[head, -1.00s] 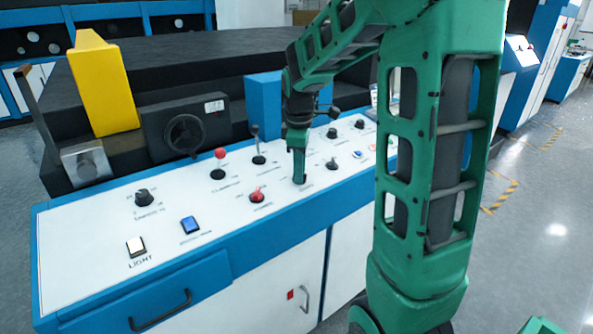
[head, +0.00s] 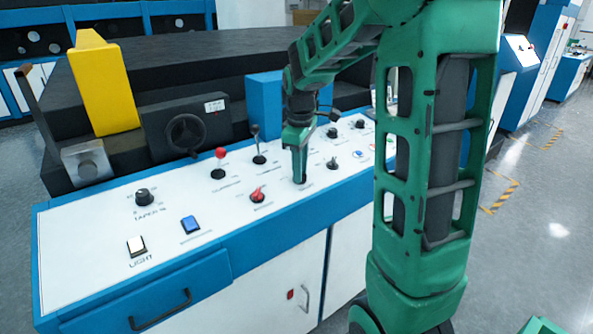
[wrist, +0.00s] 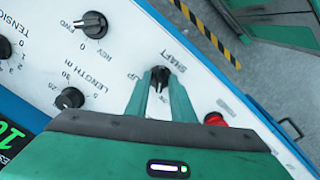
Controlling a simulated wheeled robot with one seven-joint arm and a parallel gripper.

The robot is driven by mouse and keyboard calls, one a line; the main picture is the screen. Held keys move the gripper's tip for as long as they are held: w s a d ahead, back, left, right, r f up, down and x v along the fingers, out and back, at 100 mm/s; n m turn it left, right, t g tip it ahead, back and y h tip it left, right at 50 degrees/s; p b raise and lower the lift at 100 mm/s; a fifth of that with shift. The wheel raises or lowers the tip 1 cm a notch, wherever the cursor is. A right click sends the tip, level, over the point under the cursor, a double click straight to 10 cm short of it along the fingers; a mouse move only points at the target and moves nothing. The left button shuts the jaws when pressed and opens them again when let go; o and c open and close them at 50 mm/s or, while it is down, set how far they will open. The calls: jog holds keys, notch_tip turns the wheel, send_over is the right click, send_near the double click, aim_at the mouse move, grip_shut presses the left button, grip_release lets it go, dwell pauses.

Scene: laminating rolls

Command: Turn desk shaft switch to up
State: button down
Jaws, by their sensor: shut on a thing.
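The shaft switch (wrist: 160,74) is a black rotary knob on the white desk panel, with the word SHAFT printed beside it in the wrist view. My gripper (wrist: 160,88) points down at the panel, its two green fingers on either side of the knob and shut on it. The knob's pointer side is partly between the fingers, so its exact setting is hard to read. In the head view my gripper (head: 299,178) reaches the panel in the middle of the desk and hides the knob.
Near the gripper are a red knob (head: 257,195), a black lever (head: 257,147) and a red-topped lever (head: 220,157). In the wrist view a red button (wrist: 215,119), the FWD/REV knob (wrist: 94,24) and the length knob (wrist: 70,98) lie close by.

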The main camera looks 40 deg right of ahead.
jog(key=m, duration=0.4)
jog(key=shift+d+m, duration=0.15)
jog(key=shift+m, duration=0.15)
jog(key=m, duration=0.3)
jog(key=shift+m+y, duration=0.3)
jog(key=shift+y, duration=0.1)
jog(key=m, duration=0.4)
jog(key=shift+m+y, duration=0.4)
jog(key=shift+m, duration=1)
jog(key=c, duration=1.9)
grip_release()
jog(key=shift+o, duration=0.2)
notch_tip(320, 180, up, 11)
jog(key=d, duration=0.1)
jog(key=shift+s+f, duration=0.15)
jog(key=shift+s, duration=0.2)
